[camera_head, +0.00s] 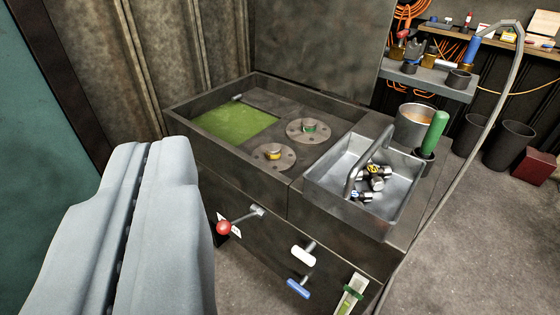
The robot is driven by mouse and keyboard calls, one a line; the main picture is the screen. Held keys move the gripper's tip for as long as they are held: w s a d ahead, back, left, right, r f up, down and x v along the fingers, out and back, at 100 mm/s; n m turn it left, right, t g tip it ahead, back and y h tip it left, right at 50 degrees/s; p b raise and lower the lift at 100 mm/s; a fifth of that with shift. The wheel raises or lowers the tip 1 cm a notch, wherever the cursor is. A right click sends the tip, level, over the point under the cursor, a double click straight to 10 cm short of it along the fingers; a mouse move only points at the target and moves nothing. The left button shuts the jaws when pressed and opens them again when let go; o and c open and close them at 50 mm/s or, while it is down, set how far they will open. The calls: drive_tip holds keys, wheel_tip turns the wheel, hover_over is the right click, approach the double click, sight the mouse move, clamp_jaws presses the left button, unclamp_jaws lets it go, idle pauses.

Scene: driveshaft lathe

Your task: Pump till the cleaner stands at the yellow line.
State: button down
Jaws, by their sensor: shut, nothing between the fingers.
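My gripper (152,146) fills the lower left, its two grey fingers shut together and empty, apart from the bench. A sight gauge (352,294) with green in it is on the bench front at the bottom edge, partly cut off; I cannot make out a yellow line. A lever with a red ball (223,228) sticks out of the front, right of my gripper. A white handle (303,257) and a blue handle (298,289) are further right. A green upright handle (435,132) stands behind the basin's right side. Which one pumps is not clear.
The metal basin (320,178) holds several small metal parts under a curved spout (366,160). A green pool (238,124) and two round flanges (307,130) are in the bench top. A tin (413,122) stands behind. The floor (490,245) at right is open.

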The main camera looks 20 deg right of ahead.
drive_tip(key=shift+w, duration=0.15)
idle(0.4)
drive_tip(key=n+g+y, duration=0.3)
drive_tip(key=n+g, duration=0.4)
drive_tip(key=g, duration=1)
hover_over(225, 222)
drive_tip(key=s+d, duration=0.1)
drive_tip(key=d, duration=0.4)
wheel_tip(225, 222, down, 22)
drive_tip(key=shift+w+d+f+y, duration=0.15)
drive_tip(key=shift+w+f+y, duration=0.15)
drive_tip(key=shift+f, duration=0.25)
drive_tip(key=x, duration=1.4)
drive_tip(key=shift+s, duration=0.1)
